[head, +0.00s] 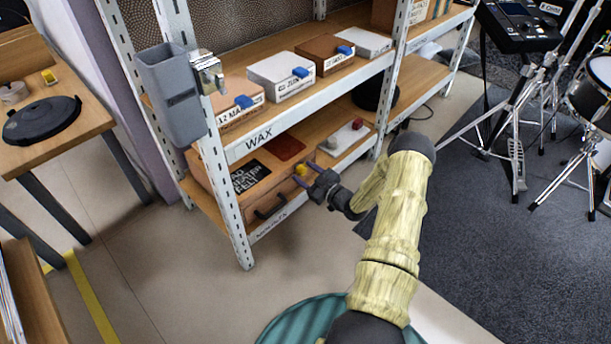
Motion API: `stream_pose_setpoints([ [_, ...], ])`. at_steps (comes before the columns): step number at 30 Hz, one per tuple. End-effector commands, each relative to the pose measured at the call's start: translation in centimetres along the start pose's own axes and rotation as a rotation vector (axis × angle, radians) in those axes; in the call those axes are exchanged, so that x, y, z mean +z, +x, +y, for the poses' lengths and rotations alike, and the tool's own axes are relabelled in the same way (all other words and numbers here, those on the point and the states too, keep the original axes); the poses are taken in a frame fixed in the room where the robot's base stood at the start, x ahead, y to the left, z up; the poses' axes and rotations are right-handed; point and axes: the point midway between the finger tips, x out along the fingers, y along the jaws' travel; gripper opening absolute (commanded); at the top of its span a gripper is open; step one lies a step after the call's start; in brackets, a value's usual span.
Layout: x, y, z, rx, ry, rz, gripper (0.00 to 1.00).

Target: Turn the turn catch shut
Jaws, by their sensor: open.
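A small yellow piece (300,169), which looks like the turn catch, shows at the front of a brown box (278,191) on the lower shelf. The box has a dark handle on its front and a black label with white print on top. My gripper (304,174) is open, with its two purple fingers pointing at the box front. In the picture the fingertips lie on either side of the yellow piece. I cannot tell whether they touch it. The catch is too small to read its turn angle.
A grey holder (172,95) is fixed on the post. The floor (185,270) in front is mostly clear.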

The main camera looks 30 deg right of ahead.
Motion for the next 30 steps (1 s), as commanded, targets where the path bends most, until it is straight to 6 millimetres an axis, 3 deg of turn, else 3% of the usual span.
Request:
stream_pose_setpoints([
  [2, -0.03, 0.0, -0.02, 0.0, 0.0, 0.0, 0.52],
  [9, -0.03, 0.01, -0.05, -0.001, 0.0, 0.001, 0.07],
  [20, -0.09, 0.02, -0.07, -0.001, 0.029, 0.0, 0.07],
  [30, -0.18, -0.02, -0.17, -0.003, 0.199, -0.001, 0.07],
])
